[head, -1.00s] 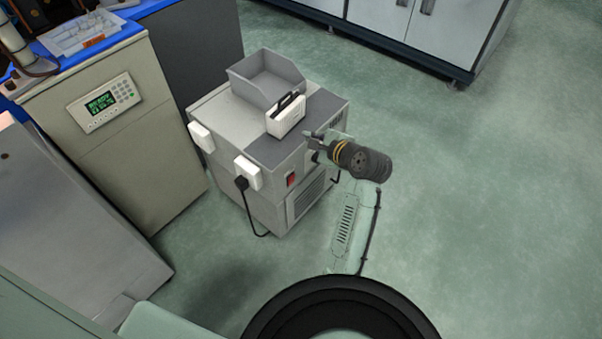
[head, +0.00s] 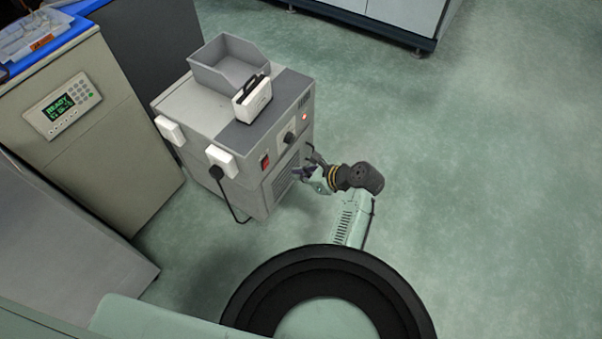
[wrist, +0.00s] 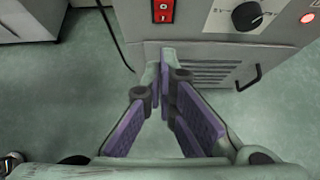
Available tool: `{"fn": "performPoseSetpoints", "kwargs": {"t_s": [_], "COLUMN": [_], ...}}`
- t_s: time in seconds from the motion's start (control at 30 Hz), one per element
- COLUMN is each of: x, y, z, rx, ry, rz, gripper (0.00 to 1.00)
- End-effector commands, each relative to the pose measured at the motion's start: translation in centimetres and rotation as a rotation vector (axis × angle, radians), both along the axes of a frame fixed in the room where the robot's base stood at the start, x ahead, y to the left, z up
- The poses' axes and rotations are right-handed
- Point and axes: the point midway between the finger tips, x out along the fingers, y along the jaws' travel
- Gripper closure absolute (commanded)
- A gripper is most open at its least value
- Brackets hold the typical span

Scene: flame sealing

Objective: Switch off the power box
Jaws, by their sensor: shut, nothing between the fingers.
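The power box (head: 240,135) is a grey cabinet standing on the floor left of my arm in the head view. Its front carries a red rocker switch (head: 265,161), a black dial (head: 289,138) and a lit red lamp (head: 305,116). In the wrist view the red switch (wrist: 162,11) is at the top, marked with a line and a circle, with the dial (wrist: 247,16) to its right. My gripper (wrist: 165,55) is shut and empty, in front of the vented panel below the switch. I cannot tell whether its fingertips touch the panel.
A grey open bin (head: 229,66) and a white device (head: 252,97) sit on top of the power box. A black plug and cable (head: 223,190) hang from its left side. A beige cabinet with a READY display (head: 62,106) stands at left. The floor at right is clear.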

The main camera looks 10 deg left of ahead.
Motion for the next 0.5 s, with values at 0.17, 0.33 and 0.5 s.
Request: {"fn": "performPoseSetpoints", "kwargs": {"t_s": [0.17, 0.33, 0.5], "x": [1.0, 2.0, 2.7], "y": [3.1, 5.7, 7.5], "z": [-2.6, -3.5, -3.3], "rx": [0.000, -0.001, -0.001], "ry": [0.002, -0.003, -0.002], "rz": [0.004, 0.005, 0.003], "gripper": [1.00, 1.00, 1.00]}}
